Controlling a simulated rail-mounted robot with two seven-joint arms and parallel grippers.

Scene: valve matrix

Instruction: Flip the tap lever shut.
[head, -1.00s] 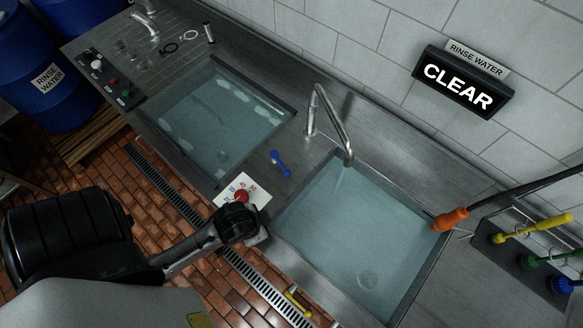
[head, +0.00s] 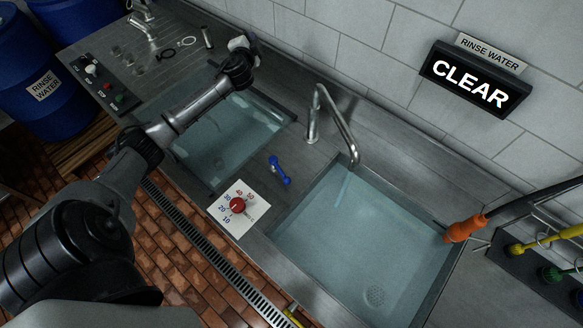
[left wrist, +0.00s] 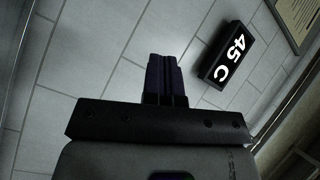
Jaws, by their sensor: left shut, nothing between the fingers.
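A small blue lever (head: 279,170) lies on the steel counter between the two basins in the head view. I take it for the tap lever. The curved steel tap (head: 331,118) stands just behind it, its spout over the right basin. A faint pale streak shows under the spout; I cannot tell if it is running water. My left gripper (head: 243,44) is far from the lever, up and left, near the back wall beyond the left basin. In the left wrist view its fingers (left wrist: 165,78) are shut and empty, with wall tiles behind. My right gripper is not in view.
A red dial (head: 237,205) on a white scale plate sits near the front edge. The right basin (head: 437,272) and left basin (head: 283,122) hold water. A sign (head: 474,80) reads CLEAR. An orange-handled hose (head: 465,229) is at right. The left wrist view shows a "45 C" sign (left wrist: 228,56).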

